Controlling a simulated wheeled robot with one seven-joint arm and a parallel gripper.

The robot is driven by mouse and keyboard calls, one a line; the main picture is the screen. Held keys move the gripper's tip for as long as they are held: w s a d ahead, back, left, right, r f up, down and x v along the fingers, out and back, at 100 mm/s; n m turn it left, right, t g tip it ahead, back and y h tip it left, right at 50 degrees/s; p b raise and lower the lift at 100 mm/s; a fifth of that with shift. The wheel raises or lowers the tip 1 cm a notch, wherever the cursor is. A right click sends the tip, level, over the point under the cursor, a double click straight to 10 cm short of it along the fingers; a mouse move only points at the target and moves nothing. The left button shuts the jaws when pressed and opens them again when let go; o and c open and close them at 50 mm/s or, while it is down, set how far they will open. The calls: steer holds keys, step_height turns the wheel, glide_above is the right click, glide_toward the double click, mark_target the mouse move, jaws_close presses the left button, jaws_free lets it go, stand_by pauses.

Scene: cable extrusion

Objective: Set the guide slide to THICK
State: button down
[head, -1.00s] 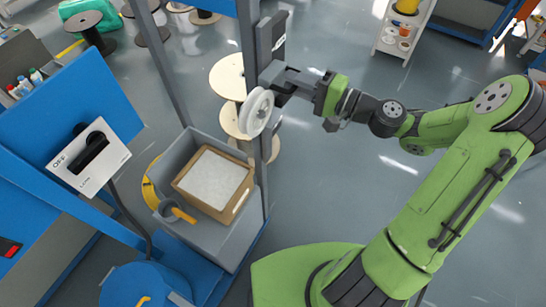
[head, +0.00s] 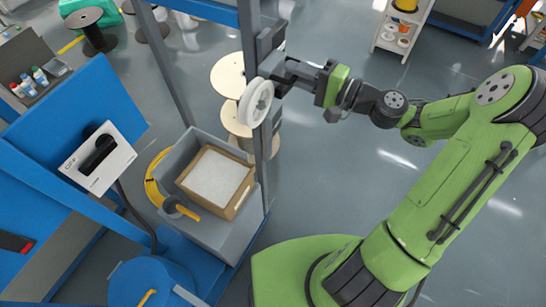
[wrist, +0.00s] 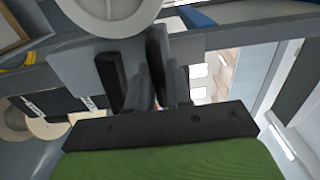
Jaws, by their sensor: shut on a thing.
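The guide slide carries a white grooved wheel (head: 256,102) and sits on a grey upright post in the head view. In the wrist view, the wheel (wrist: 115,12) shows at the top, in front of the grey rail. My gripper (head: 281,80) is level with the wheel, just to its right. In the wrist view, my gripper (wrist: 150,80) has its dark fingers close together on the slide's dark handle, which they largely hide. Small white labels (wrist: 90,102) show on a dark plate left of the fingers. Their words are too small to read.
A grey bin (head: 225,235) with a cardboard box stands below the post. A switch box (head: 98,158) is mounted on the blue frame at left. Wooden spools (head: 229,76) stand behind the post. Floor right of the post is open around my arm.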

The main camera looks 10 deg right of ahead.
steer(key=shift+r, duration=0.5)
steer(key=c, duration=1)
jaws_free()
steer(key=shift+f, duration=0.2)
steer(key=shift+d, duration=0.1)
steer(key=v, duration=0.8)
steer(key=shift+p, duration=0.45)
